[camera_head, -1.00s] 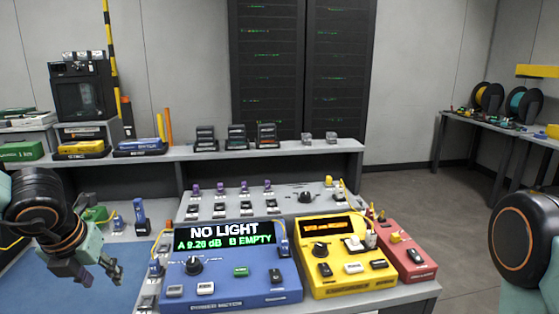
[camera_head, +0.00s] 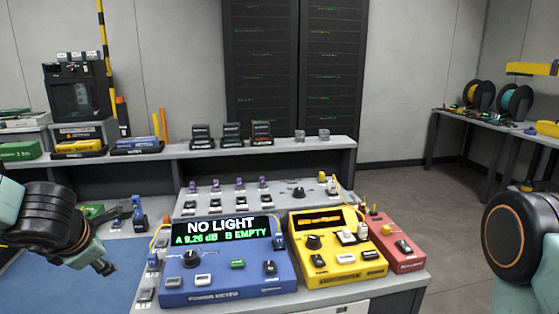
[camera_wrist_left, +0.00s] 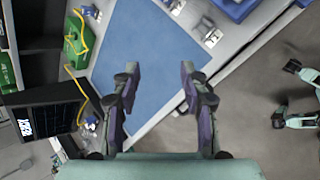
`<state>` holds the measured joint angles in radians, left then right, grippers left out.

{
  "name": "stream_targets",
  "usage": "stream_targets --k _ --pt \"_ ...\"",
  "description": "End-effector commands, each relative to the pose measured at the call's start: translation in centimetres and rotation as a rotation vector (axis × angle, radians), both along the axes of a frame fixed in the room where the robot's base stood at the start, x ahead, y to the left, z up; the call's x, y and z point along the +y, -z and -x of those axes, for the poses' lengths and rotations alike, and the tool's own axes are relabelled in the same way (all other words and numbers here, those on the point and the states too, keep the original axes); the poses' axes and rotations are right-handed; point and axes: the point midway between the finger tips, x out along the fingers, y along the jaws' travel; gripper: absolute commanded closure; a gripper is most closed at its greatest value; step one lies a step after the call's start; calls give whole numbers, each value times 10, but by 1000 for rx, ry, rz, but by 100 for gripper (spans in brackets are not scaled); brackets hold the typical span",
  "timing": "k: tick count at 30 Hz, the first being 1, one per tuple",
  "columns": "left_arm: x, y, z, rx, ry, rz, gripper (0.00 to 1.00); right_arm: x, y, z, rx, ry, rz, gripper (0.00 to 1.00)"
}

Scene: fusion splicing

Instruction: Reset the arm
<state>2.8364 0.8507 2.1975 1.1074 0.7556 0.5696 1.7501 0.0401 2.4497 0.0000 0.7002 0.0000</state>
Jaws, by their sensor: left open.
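My left gripper (camera_head: 118,240) is at the left of the head view, above the blue mat (camera_head: 95,290) and left of the blue power meter (camera_head: 225,283). Its fingers are apart. In the left wrist view the two fingers of the left gripper (camera_wrist_left: 159,70) stand wide apart with nothing between them, over the blue mat (camera_wrist_left: 150,45).
The power meter reads NO LIGHT, A 9.26 dB, B EMPTY. A yellow device (camera_head: 335,270) and a red device (camera_head: 398,250) stand beside it. A raised shelf (camera_head: 290,150) runs behind.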

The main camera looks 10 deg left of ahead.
Motion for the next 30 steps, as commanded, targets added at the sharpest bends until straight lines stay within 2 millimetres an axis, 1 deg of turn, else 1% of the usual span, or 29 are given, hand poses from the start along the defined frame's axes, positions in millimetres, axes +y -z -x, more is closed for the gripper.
stream_targets --k 1,2,5,8,9,11,12,14,15,17,18,20,21,23,24,27,30 --pt "-4 7 0 31 123 -113 56 0 0 0 0 0 0 60" --pt "-7 12 -1 48 205 -182 56 0 0 0 0 0 0 60" --pt "-23 33 1 124 494 -409 56 0 0 0 1 0 0 60" --pt "-47 65 10 216 807 -608 56 0 0 0 1 0 0 60" --pt "-59 80 17 253 940 -676 56 0 0 0 1 0 0 60" --pt "-77 105 31 304 1132 -758 56 0 0 0 1 0 0 60" --pt "-89 121 42 334 1256 -800 56 0 0 0 1 0 0 60" --pt "-106 146 61 373 1436 -847 56 0 0 0 1 0 0 60" --pt "-118 162 76 396 1553 -866 56 0 0 0 1 0 0 60" --pt "-133 186 102 423 1715 -878 56 0 0 0 1 0 0 60" --pt "-143 202 121 441 1817 -872 56 0 0 0 1 0 0 60" --pt "-156 223 151 461 1958 -851 56 0 0 0 1 0 0 60" --pt "-163 236 173 476 2040 -826 56 0 0 0 1 0 0 60" --pt "-172 252 204 499 2142 -781 56 0 0 0 1 0 0 60" --pt "-175 261 223 518 2197 -751 56 0 0 0 1 0 0 60" --pt "-179 278 262 567 2283 -681 56 0 0 0 1 0 0 60" --pt "-180 287 286 595 2329 -634 56 0 0 0 1 0 0 60"
